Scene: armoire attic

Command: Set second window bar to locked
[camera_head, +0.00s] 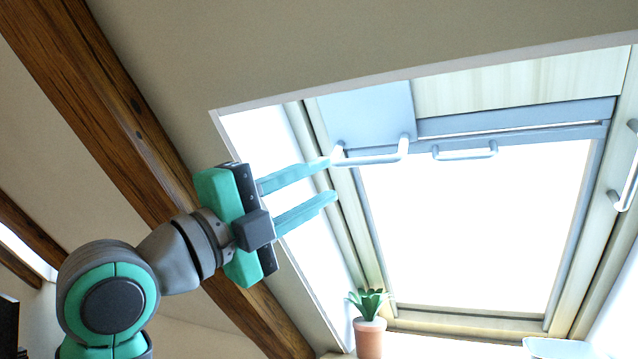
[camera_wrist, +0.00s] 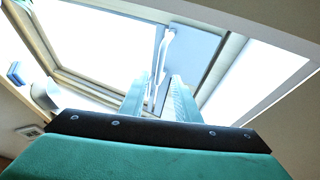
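A roof window (camera_head: 455,225) fills the right of the head view. A pale window bar (camera_head: 372,159) sticks out below a blue-grey panel at the window's upper left. A second handle-shaped bar (camera_head: 465,152) is fixed to the rail to its right. I cannot tell which one the task calls second, nor whether either is locked. My gripper (camera_head: 330,180) is open and empty, its upper fingertip close to the left end of the left bar. In the wrist view a pale bar (camera_wrist: 163,60) shows just beyond the gap between the fingers (camera_wrist: 158,82); contact is not clear.
The blue-grey panel (camera_head: 367,115) is beside a pale blind (camera_head: 520,80). Another handle (camera_head: 627,185) is at the right edge. A potted plant (camera_head: 369,335) stands below the window's left corner. A wooden beam (camera_head: 130,130) runs behind my arm. Bright glass hides detail.

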